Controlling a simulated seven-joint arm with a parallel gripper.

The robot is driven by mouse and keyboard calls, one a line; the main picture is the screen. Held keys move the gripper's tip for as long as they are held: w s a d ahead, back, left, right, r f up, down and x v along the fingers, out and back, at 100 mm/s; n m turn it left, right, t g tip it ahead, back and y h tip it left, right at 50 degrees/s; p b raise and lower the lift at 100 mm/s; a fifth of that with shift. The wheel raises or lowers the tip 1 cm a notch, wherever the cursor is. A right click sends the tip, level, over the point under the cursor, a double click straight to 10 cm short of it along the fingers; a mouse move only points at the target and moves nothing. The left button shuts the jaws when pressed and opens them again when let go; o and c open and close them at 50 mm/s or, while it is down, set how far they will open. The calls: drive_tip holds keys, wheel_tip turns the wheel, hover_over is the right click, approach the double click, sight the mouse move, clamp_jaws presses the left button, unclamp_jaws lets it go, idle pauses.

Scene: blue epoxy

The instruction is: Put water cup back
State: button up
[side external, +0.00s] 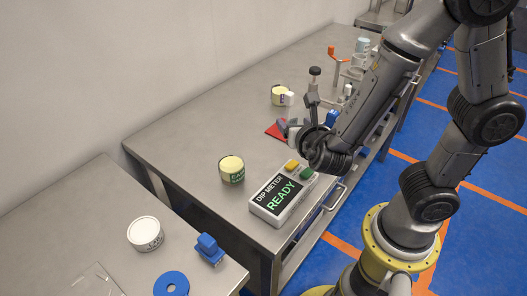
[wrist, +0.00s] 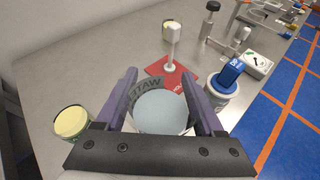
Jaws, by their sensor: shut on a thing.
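My gripper (wrist: 165,105) is shut on the water cup (wrist: 162,112), with one dark finger on each side of it. In the wrist view the cup shows a round, pale blue-grey top, seen from above. I cannot tell whether the cup touches the surface below. In the side view my gripper (side external: 290,127) is low over the steel table (side external: 190,130), beside a red mat (side external: 273,131); the cup is not clear there.
A yellow-topped can (side external: 232,168) and a meter reading READY (side external: 282,196) stand nearer the side camera. A blue-topped container (wrist: 222,92) is close to the right finger. A white upright piece (wrist: 173,45) stands on the red mat. Another yellow can (side external: 279,95) is farther back.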

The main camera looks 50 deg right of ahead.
drive_tip(key=shift+s+d+r, duration=0.4)
drive_tip(key=shift+s+d, duration=0.2)
drive_tip(key=shift+d, duration=0.1)
drive_tip(key=shift+w+d, duration=0.15)
drive_tip(key=shift+w, duration=0.15)
hover_over(261, 144)
drive_tip(key=f, duration=0.9)
drive_tip(key=shift+s+f, duration=0.15)
drive_tip(key=shift+s, duration=0.1)
drive_tip(key=shift+w+f, duration=0.2)
drive_tip(key=shift+f, duration=1.5)
drive_tip(key=shift+f, duration=0.1)
drive_tip(key=o, duration=1.5)
